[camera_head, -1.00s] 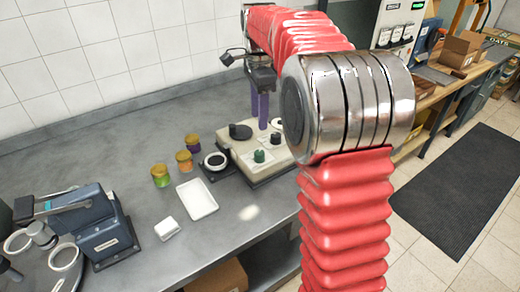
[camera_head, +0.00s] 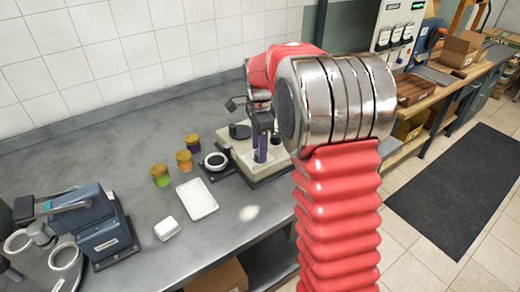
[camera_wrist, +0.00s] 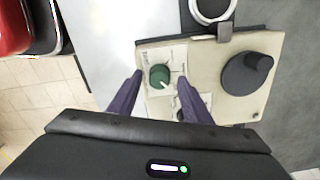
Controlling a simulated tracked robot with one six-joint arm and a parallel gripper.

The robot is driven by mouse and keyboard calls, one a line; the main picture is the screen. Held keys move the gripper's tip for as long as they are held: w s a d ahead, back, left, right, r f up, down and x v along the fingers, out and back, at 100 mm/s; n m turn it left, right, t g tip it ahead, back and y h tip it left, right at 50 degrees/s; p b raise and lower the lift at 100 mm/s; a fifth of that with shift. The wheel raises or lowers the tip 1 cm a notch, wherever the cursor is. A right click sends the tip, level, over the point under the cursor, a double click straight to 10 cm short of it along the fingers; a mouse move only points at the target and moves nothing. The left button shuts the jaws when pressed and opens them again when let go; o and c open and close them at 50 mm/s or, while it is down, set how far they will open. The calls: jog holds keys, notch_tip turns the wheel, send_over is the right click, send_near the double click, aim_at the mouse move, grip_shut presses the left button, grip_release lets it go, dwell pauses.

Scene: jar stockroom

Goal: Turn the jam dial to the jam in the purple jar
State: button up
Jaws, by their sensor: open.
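A beige dial box (camera_head: 238,151) stands on the grey counter. In the wrist view it carries a green dial (camera_wrist: 158,77) with a light pointer mark aimed toward the picture's lower right, on a pale panel with markings too small to read. My gripper (camera_wrist: 160,76) is open, its two dark purple fingers on either side of the green dial; contact cannot be told. In the head view my gripper (camera_head: 261,148) is over the box and hides part of it. Left of the box stand a purple jar (camera_head: 192,144), an orange jar (camera_head: 184,162) and a green jar (camera_head: 160,179), with yellowish lids.
A large black knob (camera_wrist: 243,75) is on the same box. A ring-topped black device (camera_head: 215,162) stands beside it. A white tray (camera_head: 197,200), a small white block (camera_head: 167,229) and a blue machine (camera_head: 98,225) are nearer the left. The counter behind the jars is clear.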

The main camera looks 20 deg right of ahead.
jog(key=shift+f, duration=0.55)
jog(key=c, duration=1.1)
